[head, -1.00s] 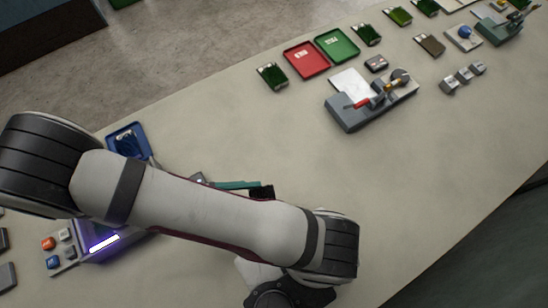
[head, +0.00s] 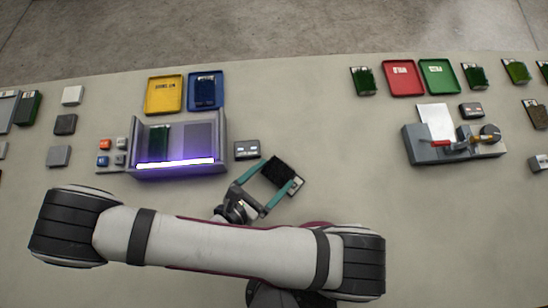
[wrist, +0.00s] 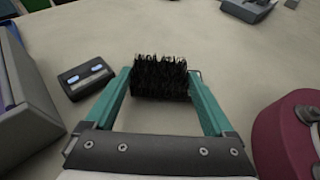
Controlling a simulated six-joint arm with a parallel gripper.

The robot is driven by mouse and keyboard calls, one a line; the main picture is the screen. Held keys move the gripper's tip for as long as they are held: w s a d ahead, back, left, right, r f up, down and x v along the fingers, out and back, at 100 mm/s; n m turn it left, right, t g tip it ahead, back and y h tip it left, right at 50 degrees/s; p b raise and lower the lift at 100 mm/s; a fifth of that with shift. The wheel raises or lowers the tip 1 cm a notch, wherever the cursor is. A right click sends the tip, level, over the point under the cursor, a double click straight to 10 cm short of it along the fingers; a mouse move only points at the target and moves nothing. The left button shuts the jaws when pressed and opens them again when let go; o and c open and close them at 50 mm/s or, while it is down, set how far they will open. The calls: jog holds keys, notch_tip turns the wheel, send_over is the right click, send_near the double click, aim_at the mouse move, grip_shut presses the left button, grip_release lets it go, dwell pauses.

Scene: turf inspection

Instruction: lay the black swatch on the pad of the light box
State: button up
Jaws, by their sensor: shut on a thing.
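The black swatch (head: 283,175) is a square piece with a dark bristly pile and a pale label strip at one edge. My gripper (head: 266,184) is shut on it, with a teal finger at each side. In the wrist view the swatch (wrist: 160,76) sits between the fingertips. The light box (head: 177,152) stands to the left of my gripper, with a glowing white-violet bar along its front. A dark green swatch (head: 157,143) lies on its left part. The dark pad (head: 198,138) on its right part is bare.
A small dark device with two displays (head: 247,150) lies between the light box and my gripper. Yellow (head: 164,94) and blue (head: 206,89) trays lie behind the box. A button block (head: 112,152) stands at its left. A grey lever device (head: 454,145) stands right; the table between is clear.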

jog(key=shift+f, duration=0.25)
jog(key=shift+f, duration=0.1)
jog(key=o, duration=1)
jog(key=v, duration=1.2)
jog(key=d+r+m+g+y, duration=0.5)
jog(key=r+m, duration=0.3)
jog(key=m, duration=0.8)
jog(key=w+d+r+m+g+y, duration=0.1)
jog(key=d+r+m+g+y, duration=0.3)
jog(key=m, duration=1.2)
jog(key=d+r+y, duration=0.2)
jog(key=d+r, duration=0.2)
jog(key=r, duration=0.1)
jog(key=shift+w+r+m+g, duration=0.2)
jog(key=shift+m+g, duration=0.1)
jog(key=shift+g, duration=0.1)
